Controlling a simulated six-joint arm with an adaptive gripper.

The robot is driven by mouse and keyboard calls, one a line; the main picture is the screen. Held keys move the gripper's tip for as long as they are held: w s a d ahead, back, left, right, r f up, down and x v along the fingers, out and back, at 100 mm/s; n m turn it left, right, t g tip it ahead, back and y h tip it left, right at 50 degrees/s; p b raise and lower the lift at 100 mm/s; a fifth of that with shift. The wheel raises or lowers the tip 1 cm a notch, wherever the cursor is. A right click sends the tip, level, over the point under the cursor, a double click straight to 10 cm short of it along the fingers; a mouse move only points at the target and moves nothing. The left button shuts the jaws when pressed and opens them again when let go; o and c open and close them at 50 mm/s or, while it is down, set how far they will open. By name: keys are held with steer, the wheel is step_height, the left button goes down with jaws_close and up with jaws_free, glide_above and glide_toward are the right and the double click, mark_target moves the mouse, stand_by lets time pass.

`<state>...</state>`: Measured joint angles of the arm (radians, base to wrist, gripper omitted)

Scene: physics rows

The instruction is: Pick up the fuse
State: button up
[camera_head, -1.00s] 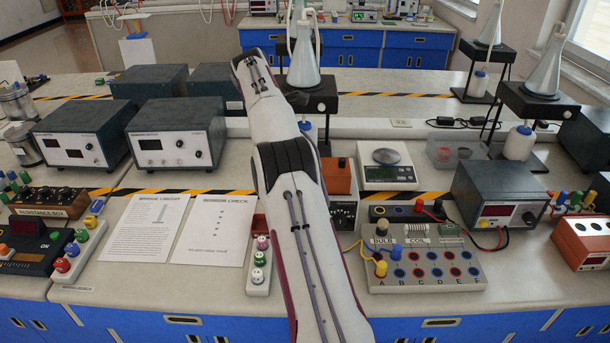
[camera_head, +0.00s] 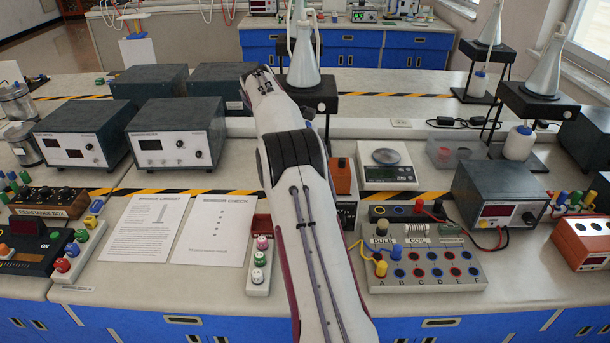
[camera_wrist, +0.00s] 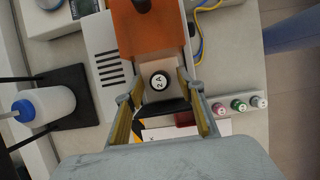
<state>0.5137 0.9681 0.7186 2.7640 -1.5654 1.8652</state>
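The fuse (camera_wrist: 158,81), a round black-and-white cap marked "2 A" on a pale block, shows in the wrist view just below an orange box (camera_wrist: 152,38). My gripper (camera_wrist: 161,92) is open, with its two yellow-padded fingers spread to the left and right of the pale block. I see no clear contact between the fingers and the block. In the head view my arm hides the fuse and the gripper; the orange box (camera_head: 341,177) shows just right of the arm.
A white vented unit (camera_wrist: 101,48) lies beside the orange box. A bottle (camera_wrist: 50,104) on a black stand is at left in the wrist view. In the head view a scale (camera_head: 386,175) and a socket board (camera_head: 425,266) stand right of my arm.

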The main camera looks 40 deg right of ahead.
stand_by(0.4)
steer(key=c, duration=1)
steer(key=shift+c, duration=0.2)
steer(key=shift+r, duration=0.15)
steer(key=shift+r, duration=1.65)
steer(key=shift+s+a, duration=0.25)
steer(key=s+a, duration=1.2)
steer(key=shift+s+a, duration=0.1)
